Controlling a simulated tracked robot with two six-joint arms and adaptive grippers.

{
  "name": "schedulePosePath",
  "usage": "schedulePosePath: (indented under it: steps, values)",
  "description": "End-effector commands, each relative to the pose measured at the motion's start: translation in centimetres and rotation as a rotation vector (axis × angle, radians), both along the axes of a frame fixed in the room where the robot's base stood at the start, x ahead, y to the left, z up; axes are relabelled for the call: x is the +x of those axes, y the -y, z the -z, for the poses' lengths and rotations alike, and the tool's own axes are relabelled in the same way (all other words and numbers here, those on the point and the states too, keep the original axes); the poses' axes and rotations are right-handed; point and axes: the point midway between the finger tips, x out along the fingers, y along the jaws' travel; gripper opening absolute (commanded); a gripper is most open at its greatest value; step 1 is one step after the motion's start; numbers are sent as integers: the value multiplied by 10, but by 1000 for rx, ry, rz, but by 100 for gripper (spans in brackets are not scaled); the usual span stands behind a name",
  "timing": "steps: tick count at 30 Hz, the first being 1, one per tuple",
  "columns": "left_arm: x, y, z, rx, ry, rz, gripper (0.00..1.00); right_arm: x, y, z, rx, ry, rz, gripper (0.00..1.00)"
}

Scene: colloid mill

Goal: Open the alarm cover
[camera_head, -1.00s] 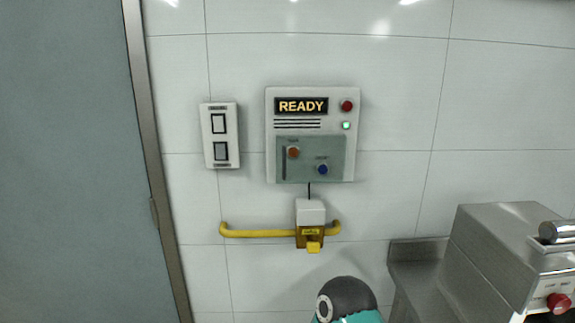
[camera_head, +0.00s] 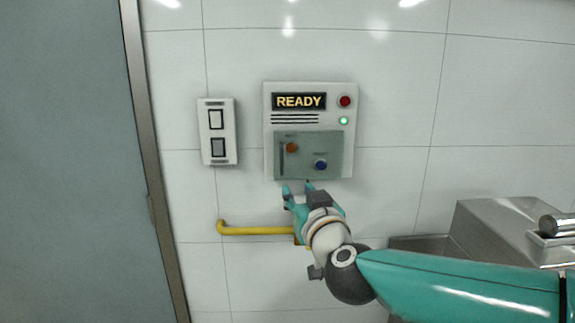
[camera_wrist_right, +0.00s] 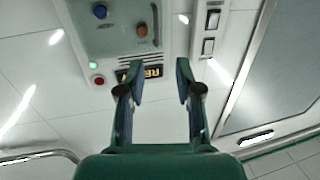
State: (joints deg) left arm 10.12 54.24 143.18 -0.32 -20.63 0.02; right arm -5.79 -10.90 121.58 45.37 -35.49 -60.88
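The alarm cover (camera_head: 307,165) is a grey-green, see-through flat panel on the lower half of a white wall box (camera_head: 269,110). It looks shut, with an orange knob (camera_head: 291,147) and a blue knob (camera_head: 320,165) showing at it. In the right wrist view the cover (camera_wrist_right: 116,35) appears upside down at the top. My right gripper (camera_head: 298,187) points up just below the cover's lower edge in the head view. Its two fingers are apart with nothing between them, as the right wrist view (camera_wrist_right: 159,72) also shows. My left gripper is in neither view.
A lit READY display (camera_head: 299,101), a red button (camera_head: 345,101) and a green light (camera_head: 343,121) sit above the cover. A switch plate (camera_head: 217,132) is to the left. A yellow bar (camera_head: 255,231) is below, partly behind my gripper. Steel equipment (camera_head: 490,225) stands at lower right.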

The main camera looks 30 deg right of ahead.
Motion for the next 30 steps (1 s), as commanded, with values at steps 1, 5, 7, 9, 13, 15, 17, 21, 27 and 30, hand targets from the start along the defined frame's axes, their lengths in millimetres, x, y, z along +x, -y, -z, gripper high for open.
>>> schedulePosePath:
  steps: [1,5,7,9,13,15,17,21,27,30]
  values:
    - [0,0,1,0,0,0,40,-3,3,-8,-1,15,8,35]
    - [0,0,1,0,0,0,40,2,8,-12,-6,22,15,35]
    - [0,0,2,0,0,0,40,10,11,-12,-6,21,16,35]
    - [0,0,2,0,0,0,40,21,15,-11,-5,20,16,35]
    - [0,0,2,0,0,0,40,45,24,-11,-5,19,16,35]
    - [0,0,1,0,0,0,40,60,29,-12,-6,19,15,35]
    - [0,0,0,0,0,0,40,73,34,-11,-5,18,15,35]
    - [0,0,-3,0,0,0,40,101,44,-12,-5,19,15,35]
    - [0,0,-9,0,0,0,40,133,56,-12,-5,19,14,35]
    - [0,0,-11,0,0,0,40,143,60,-12,-5,20,14,35]
